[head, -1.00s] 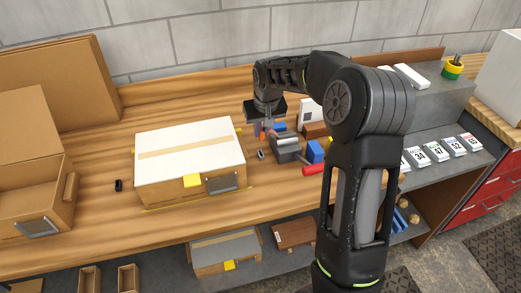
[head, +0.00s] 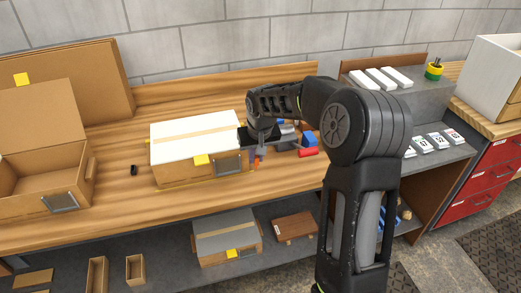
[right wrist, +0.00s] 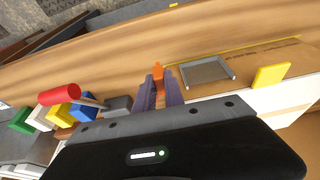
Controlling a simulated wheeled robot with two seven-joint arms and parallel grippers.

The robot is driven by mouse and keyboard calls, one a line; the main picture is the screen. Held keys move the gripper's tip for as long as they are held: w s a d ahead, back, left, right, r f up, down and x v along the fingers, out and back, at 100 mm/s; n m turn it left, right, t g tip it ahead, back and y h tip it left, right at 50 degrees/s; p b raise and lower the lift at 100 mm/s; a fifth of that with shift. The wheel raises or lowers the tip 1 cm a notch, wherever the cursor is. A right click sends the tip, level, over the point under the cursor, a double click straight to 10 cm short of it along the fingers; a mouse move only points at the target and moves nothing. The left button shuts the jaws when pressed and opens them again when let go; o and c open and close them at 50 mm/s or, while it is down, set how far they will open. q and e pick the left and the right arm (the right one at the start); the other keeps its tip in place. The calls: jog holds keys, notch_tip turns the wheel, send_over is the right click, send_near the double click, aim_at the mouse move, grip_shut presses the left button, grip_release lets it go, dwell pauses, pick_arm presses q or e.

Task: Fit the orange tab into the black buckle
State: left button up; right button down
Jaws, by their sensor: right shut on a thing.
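My right gripper (right wrist: 160,88) has purple fingers. In the right wrist view it is shut on the orange tab (right wrist: 158,71), which sticks out past the fingertips. In the head view this gripper (head: 257,160) hangs beside the right end of the white-topped box, and the tab is too small and covered to make out clearly. A small black piece (head: 134,170), which looks like the buckle, lies on the bench left of the box, well apart from the gripper. Its opening is too small to see. My left gripper is not in view.
The white-topped box (head: 196,137) stands between the right gripper and the black piece. An open cardboard box (head: 38,176) is at the left. A red-handled tool (head: 308,152) and blue block (head: 309,139) lie to the right. The bench front (head: 130,215) is clear.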

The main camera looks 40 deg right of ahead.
jog(key=shift+n+y, duration=0.3)
jog(key=shift+n, duration=0.3)
jog(key=a, duration=0.3)
jog(key=a+f, duration=0.1)
jog(key=a, duration=0.1)
jog(key=a+f, duration=0.1)
jog(key=a, duration=0.2)
jog(key=shift+s+a+f+b, duration=0.2)
jog(key=shift+s+a+b, duration=0.15)
jog(key=shift+s, duration=0.05)
jog(key=s+a+n+b, duration=0.1)
jog(key=a+n, duration=0.1)
jog(key=a, duration=1)
jog(key=shift+s+n+y, duration=0.3)
jog(key=shift+s+n, duration=0.1)
jog(key=shift+a, duration=0.1)
